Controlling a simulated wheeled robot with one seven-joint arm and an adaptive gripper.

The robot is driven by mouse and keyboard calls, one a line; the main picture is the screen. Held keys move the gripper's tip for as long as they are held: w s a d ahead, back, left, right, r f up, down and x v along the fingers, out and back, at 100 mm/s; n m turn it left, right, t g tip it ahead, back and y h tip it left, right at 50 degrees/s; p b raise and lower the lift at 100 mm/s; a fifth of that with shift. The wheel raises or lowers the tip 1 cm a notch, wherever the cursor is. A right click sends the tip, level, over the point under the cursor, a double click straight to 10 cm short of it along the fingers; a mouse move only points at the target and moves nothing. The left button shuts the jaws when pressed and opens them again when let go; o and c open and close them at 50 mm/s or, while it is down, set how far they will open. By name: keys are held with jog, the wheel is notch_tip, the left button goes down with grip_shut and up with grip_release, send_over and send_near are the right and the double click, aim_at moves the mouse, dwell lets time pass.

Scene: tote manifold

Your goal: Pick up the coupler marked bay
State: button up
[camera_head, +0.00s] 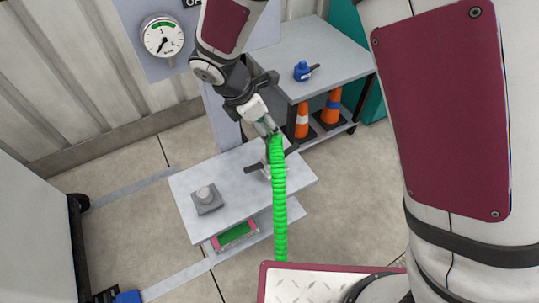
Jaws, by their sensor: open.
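My gripper (257,104) is above the low grey table, pointing down and right, with its dark jaws open. A grey metal coupler (266,127) at the top end of a bright green ribbed hose (279,200) is right at the jaws; I cannot tell whether they touch it. A blue coupler-like part (302,71) with a dark lever lies on the grey cart at the back right. No "bay" marking is readable on either part. The gripper's far finger is partly hidden.
The low table (190,183) carries a grey block with a round knob (206,198). A dark fitting (256,168) is behind the hose. The cart (325,50) has orange cones (331,108) below. A gauge (163,37) is on the back panel. Open floor lies left.

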aim_at(275, 140)
jog(key=b+x, duration=0.1)
jog(key=x, duration=0.6)
jog(key=shift+f, duration=0.15)
jog(key=shift+a+b+x, duration=0.15)
jog(key=shift+b+x, duration=0.2)
jog(key=shift+x, duration=0.95)
jog(key=shift+a+b+x, duration=0.1)
jog(key=shift+b+x, duration=0.2)
jog(key=shift+x, duration=1)
grip_shut()
